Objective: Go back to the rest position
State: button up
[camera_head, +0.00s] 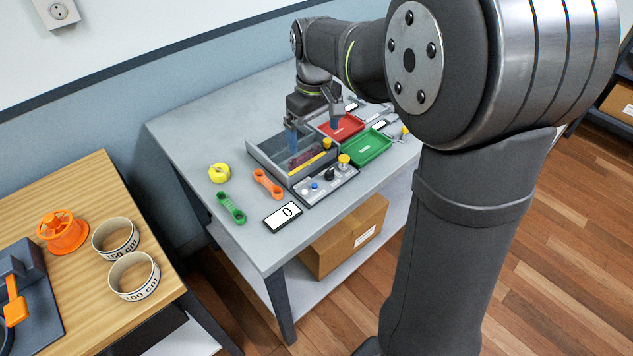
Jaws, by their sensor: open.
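My gripper (313,132) points down over the grey box with a clear front (262,153) on the grey table (215,122). Its two blue-tipped fingers are spread apart, with nothing seen between them. The left finger is at or above the box's back area; I cannot tell whether it touches. My arm reaches in from the right and hides part of the table's back right.
Red (341,127) and green (368,147) trays lie right of the box. A control panel (325,184), a display reading 0 (283,217), orange (267,184) and green (231,208) links and a yellow roll (219,173) lie in front. A wooden table (85,190) stands left.

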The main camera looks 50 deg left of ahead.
notch_tip(320, 180, down, 8)
jog(key=shift+f, duration=0.15)
dwell(0.7)
notch_tip(320, 180, up, 10)
dwell(0.5)
